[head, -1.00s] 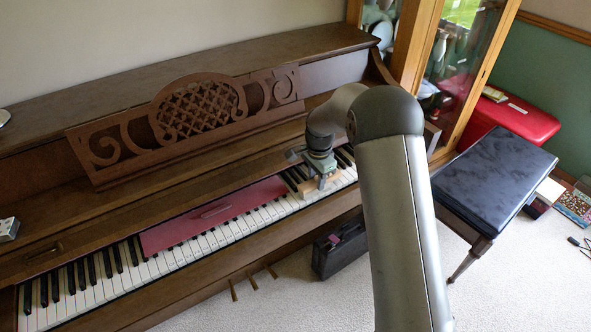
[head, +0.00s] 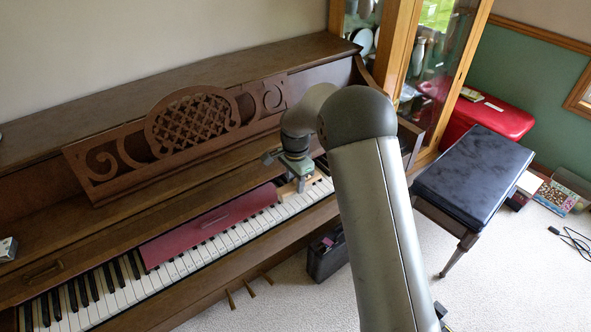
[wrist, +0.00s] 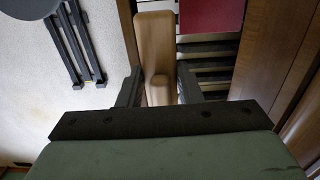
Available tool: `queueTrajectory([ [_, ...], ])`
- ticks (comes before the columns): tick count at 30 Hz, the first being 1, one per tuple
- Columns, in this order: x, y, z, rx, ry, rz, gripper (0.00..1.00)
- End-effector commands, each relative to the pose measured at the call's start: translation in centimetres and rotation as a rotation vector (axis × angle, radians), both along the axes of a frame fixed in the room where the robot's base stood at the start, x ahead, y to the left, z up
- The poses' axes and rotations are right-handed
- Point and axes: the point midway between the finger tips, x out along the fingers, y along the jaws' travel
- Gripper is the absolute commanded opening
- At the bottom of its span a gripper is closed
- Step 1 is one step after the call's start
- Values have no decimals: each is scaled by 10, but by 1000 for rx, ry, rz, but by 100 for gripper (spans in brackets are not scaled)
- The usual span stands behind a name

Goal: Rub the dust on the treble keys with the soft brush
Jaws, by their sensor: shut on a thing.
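My gripper (head: 294,178) is over the right-hand, treble part of the keyboard (head: 231,235). It is shut on the pale wooden soft brush (wrist: 155,45), whose body stands between the two dark fingers (wrist: 160,88) in the wrist view. In the head view the brush (head: 289,190) is low over the keys, just right of the red strip's end. Whether its bristles touch the keys cannot be told. Black and white treble keys (wrist: 208,62) show beside the brush in the wrist view. I cannot make out the dust.
A red strip (head: 208,222) lies along the middle keys. The carved music stand (head: 195,120) rises behind. My arm hides the keyboard's far right end. A dark case (head: 327,258) is on the carpet below. A black-topped bench (head: 474,172) and glass cabinet (head: 436,60) stand at right.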

Motion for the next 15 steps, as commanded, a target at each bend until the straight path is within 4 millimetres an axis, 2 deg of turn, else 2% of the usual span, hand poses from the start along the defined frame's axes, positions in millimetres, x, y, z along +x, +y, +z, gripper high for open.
queueTrajectory([
  [1,1,-1,8,0,-2,-1,11],
  [9,1,-3,32,0,-2,-5,11],
  [15,1,-4,41,0,-1,-7,11],
])
